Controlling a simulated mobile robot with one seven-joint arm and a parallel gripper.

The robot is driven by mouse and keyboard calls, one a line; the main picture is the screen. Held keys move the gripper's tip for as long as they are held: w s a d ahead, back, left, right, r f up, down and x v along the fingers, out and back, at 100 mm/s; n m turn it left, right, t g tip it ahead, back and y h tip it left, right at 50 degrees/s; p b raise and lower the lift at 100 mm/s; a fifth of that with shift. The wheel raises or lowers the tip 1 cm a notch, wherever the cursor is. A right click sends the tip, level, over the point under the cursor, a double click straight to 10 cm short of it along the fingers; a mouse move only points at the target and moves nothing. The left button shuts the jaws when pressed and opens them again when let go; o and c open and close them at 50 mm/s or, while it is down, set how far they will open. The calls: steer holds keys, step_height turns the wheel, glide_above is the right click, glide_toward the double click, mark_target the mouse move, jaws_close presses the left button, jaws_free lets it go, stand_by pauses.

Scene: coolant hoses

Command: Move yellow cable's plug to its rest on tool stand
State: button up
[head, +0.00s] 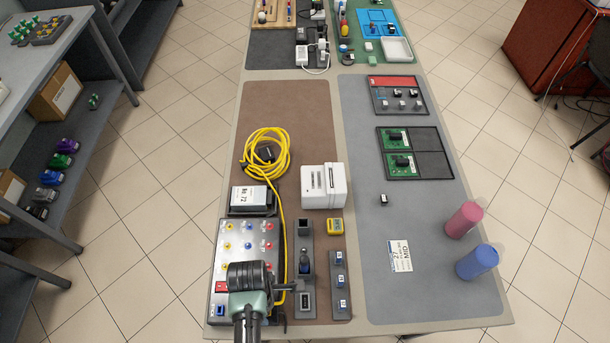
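The yellow cable (279,205) lies in a loose coil on the brown mat, with a dark piece inside the coil. Its free run goes down along the right edge of a grey panel and ends near my gripper (283,288). The cable's plug is not clear; my gripper and arm cover that area. A narrow dark stand (305,244), which looks like the tool stand, is just right of my gripper, with a square holder at each end and a dark blue-tipped tool upright between. My gripper is over the panel's lower right side; its fingertips are too small and hidden to read.
The grey panel (224,246) carries red, yellow and blue connectors. A white box (323,186), a yellow meter (336,227) and a strip of blue pieces (340,270) stand to the right. Pink (464,219) and blue (477,262) cylinders are near the right edge. The grey mat's middle is mostly clear.

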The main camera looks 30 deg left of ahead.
stand_by(0.3)
jaws_close()
stand_by(0.3)
steer(key=shift+r, duration=0.1)
steer(key=shift+r+p, duration=2.95)
steer(key=shift+p, duration=0.2)
